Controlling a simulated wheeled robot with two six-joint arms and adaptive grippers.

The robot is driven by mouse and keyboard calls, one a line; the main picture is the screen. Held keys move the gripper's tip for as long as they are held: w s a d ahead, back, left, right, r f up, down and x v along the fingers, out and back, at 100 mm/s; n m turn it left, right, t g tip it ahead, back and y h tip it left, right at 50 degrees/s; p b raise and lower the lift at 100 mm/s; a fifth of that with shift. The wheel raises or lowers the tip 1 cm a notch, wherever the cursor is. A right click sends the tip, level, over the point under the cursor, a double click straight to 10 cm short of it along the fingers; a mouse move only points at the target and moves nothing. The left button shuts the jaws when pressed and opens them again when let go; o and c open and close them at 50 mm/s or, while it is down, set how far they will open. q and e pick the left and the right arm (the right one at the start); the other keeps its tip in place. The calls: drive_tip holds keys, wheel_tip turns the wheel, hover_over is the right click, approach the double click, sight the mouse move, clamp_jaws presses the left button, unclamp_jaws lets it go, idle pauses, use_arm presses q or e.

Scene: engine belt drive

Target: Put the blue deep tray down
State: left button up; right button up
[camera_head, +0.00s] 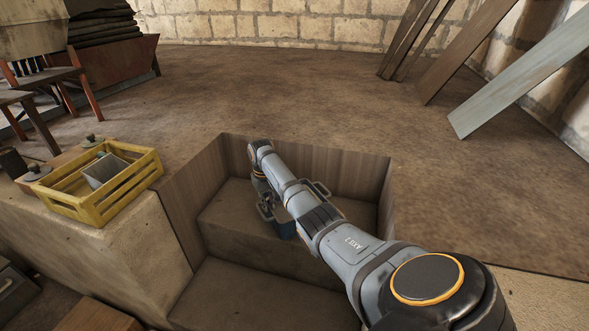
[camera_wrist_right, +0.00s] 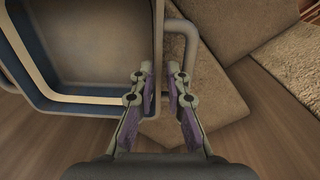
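The blue deep tray (camera_head: 284,230) is in the sunken stepped pit in the head view, largely hidden under my right arm. One grey handle (camera_head: 320,188) shows to the right of the arm. In the right wrist view the tray (camera_wrist_right: 105,98) fills the upper left, with a pale inside, blue walls and a side handle (camera_wrist_right: 191,42). My right gripper (camera_wrist_right: 159,72) has its fingers close together at the tray's side by that handle, nearly shut on it. I cannot tell whether the tray's underside touches the step. My left gripper is not in view.
The pit has a wooden-plank rim wall (camera_head: 205,178) and stone steps (camera_head: 255,290). A yellow crate (camera_head: 105,205) with a grey container stands on the ledge at left. Planks (camera_head: 470,50) lean at upper right. The floor behind the pit is clear.

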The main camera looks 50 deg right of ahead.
sight(271, 220)
drive_tip(key=f+b, duration=0.1)
drive_tip(key=f, duration=0.3)
drive_tip(key=shift+s+d+b, duration=0.2)
drive_tip(key=shift+b, duration=0.2)
drive_tip(key=shift+f, duration=0.5)
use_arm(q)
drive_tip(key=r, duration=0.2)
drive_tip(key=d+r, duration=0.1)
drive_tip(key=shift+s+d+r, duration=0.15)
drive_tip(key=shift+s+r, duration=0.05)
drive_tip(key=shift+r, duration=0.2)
use_arm(e)
clamp_jaws()
drive_tip(key=shift+r, duration=0.15)
